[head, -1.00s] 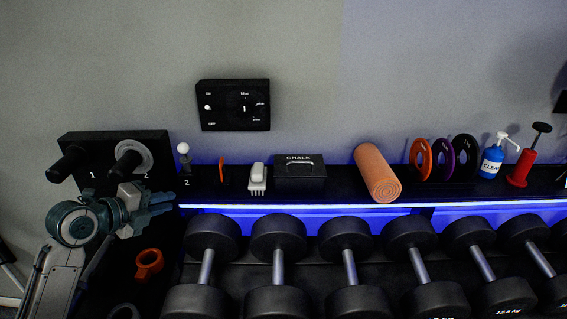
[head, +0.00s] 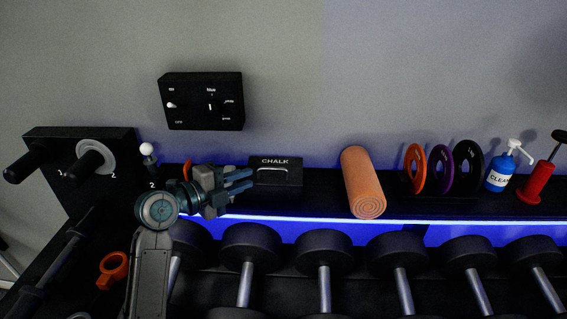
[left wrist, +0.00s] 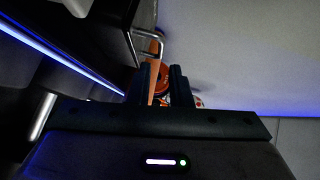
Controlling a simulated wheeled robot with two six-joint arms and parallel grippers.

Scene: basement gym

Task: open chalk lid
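The chalk box (head: 285,178) is a black box labelled CHALK on the shelf, with its lid closed and a small handle. My left gripper (head: 250,179) is at the box's left side, its two fingers pointing right. The fingers are apart with nothing seen between them. In the left wrist view, my left gripper (left wrist: 160,70) shows a gap between its fingers. A metal handle (left wrist: 150,36) on a dark body, likely the chalk box, lies just beyond the fingertips. I cannot tell whether they touch. My right gripper is not in view.
Dumbbells (head: 325,247) line the rack below. A black switch panel (head: 202,101) is on the wall above.

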